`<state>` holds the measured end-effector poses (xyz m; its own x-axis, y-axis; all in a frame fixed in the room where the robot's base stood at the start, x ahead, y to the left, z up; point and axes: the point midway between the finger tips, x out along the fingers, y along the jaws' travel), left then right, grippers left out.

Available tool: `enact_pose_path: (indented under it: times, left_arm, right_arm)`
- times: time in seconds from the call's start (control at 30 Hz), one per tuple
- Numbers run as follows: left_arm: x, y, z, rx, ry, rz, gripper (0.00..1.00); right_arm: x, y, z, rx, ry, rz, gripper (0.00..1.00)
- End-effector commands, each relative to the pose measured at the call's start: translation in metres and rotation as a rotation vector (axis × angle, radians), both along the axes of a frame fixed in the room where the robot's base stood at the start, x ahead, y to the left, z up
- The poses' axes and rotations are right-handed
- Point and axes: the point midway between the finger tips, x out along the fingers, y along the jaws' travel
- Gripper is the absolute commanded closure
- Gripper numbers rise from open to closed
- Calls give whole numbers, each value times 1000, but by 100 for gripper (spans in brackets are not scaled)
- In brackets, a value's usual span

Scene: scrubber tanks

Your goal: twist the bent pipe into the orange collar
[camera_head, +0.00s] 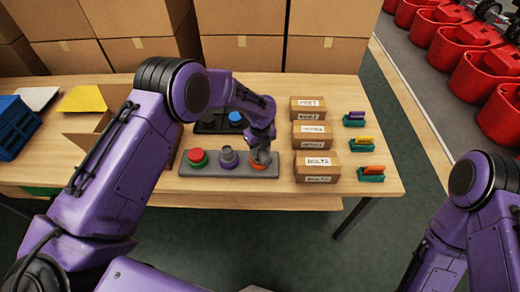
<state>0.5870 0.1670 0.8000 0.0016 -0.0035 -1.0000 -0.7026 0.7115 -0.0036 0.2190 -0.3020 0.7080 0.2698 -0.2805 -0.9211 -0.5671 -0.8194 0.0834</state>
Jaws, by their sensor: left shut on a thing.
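A grey base block (210,171) lies on the wooden table with collars in a row. The orange collar (257,167) is at its right end, partly covered from above. My left gripper (261,156) points down right over the orange collar, shut on a grey piece that I take to be the bent pipe. The gripper hides most of it, so I cannot tell how deep it sits in the collar. A purple collar (229,166) in the middle holds a grey fitting (229,154). At the left is a red cap (196,156) over green. My right gripper is out of view.
Cardboard boxes labelled like "BOLTS" (317,168) stand close right of the base, with small green trays (370,174) beyond. A dark holder with a blue cap (236,117) lies behind. An open carton (97,140) and blue crate (15,127) are left.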

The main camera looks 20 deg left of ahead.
Motion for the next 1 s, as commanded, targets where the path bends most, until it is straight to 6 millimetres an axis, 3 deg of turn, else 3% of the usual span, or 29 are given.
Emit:
enact_pose_path:
  times: [0.27,0.4,1.0]
  left_arm:
    - [0,0,0,-1,-1,-4,93]
    - [0,0,0,-3,0,-126,93]
    - [0,0,0,-1,0,-281,93]
  right_arm:
    - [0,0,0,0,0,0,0]
    - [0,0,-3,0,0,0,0]
    - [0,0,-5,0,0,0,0]
